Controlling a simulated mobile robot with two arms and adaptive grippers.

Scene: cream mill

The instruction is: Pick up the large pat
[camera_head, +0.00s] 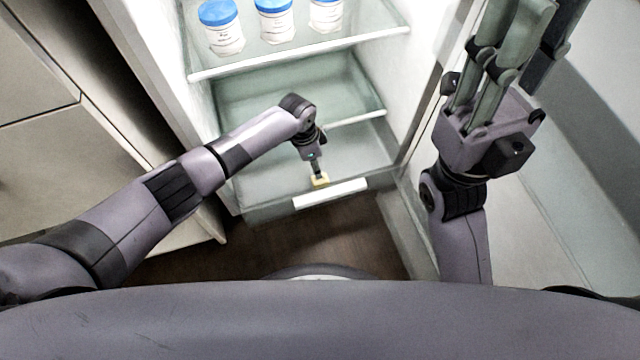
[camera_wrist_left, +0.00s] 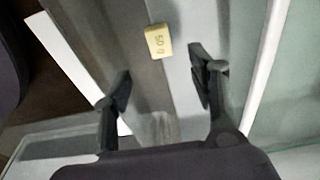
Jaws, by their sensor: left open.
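A small pale yellow pat (camera_wrist_left: 157,41) marked "50 g" shows in the left wrist view, ahead of my fingers and between their lines. In the head view the pat (camera_head: 320,180) sits low in the open fridge, just behind the front with the white strip. My left gripper (camera_head: 317,163) points down just above it; its fingers partly overlap the pat there. In the left wrist view my left gripper (camera_wrist_left: 160,66) is open, its two fingers apart with nothing held. My right gripper (camera_head: 520,40) is raised at the upper right, fingers upward, its tips partly cut off.
The fridge has a glass shelf (camera_head: 300,55) above with several white tubs (camera_head: 276,22) with blue lids. A lower glass shelf (camera_head: 360,117) lies behind my left wrist. A white strip (camera_head: 331,193) runs along the low front edge. Cabinets (camera_head: 60,150) stand at the left.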

